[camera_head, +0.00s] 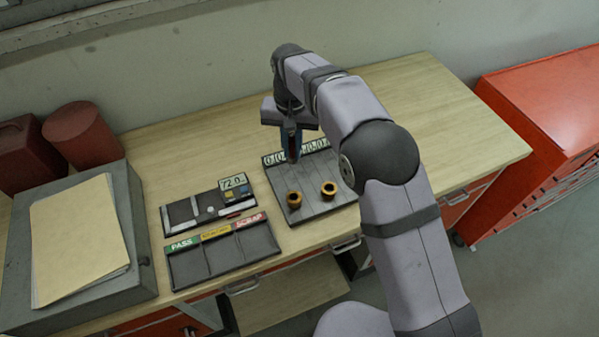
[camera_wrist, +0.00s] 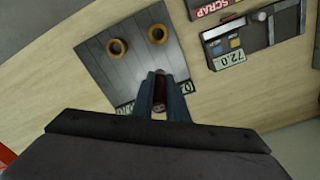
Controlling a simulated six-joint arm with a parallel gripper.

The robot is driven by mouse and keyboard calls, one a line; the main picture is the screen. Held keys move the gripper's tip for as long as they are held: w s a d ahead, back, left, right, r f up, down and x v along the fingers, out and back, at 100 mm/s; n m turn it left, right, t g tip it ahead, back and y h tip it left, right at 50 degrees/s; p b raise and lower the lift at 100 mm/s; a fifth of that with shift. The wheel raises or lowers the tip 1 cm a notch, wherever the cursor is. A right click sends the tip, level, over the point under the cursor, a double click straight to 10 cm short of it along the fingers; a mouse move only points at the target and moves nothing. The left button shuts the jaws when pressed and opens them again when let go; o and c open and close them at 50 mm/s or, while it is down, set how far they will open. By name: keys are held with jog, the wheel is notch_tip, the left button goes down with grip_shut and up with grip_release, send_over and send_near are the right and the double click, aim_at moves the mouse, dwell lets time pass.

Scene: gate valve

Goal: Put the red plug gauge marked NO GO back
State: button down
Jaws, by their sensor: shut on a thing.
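My gripper (camera_head: 291,152) is above the back part of a dark grey slatted board. In the wrist view its fingers (camera_wrist: 160,98) are shut on a dark reddish cylinder (camera_wrist: 159,90), which looks like the red plug gauge; its marking cannot be read. A dark holder (camera_head: 182,217) labelled 72.0 lies to the left of the board in the head view. It has pale recesses, a small red patch (camera_head: 236,214), and yellow and blue squares. The holder also shows at the upper right of the wrist view (camera_wrist: 254,38).
Two brass rings (camera_head: 295,199) (camera_head: 329,189) stand on the slatted board (camera_head: 312,209). A tray (camera_head: 222,253) marked PASS and SCRAP lies in front of the holder. A grey box with a folder (camera_head: 80,240) is at left. The bench's back right is clear.

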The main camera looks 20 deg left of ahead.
jog(key=shift+w+r+b, duration=0.15)
jog(key=shift+w+b, duration=1.15)
jog(key=shift+w, duration=1.1)
jog(key=shift+f+p, duration=1.65)
jog(key=shift+f, duration=3.35)
jog(key=shift+f, duration=0.2)
jog(key=c, duration=1.7)
grip_release()
jog(key=shift+c, duration=0.2)
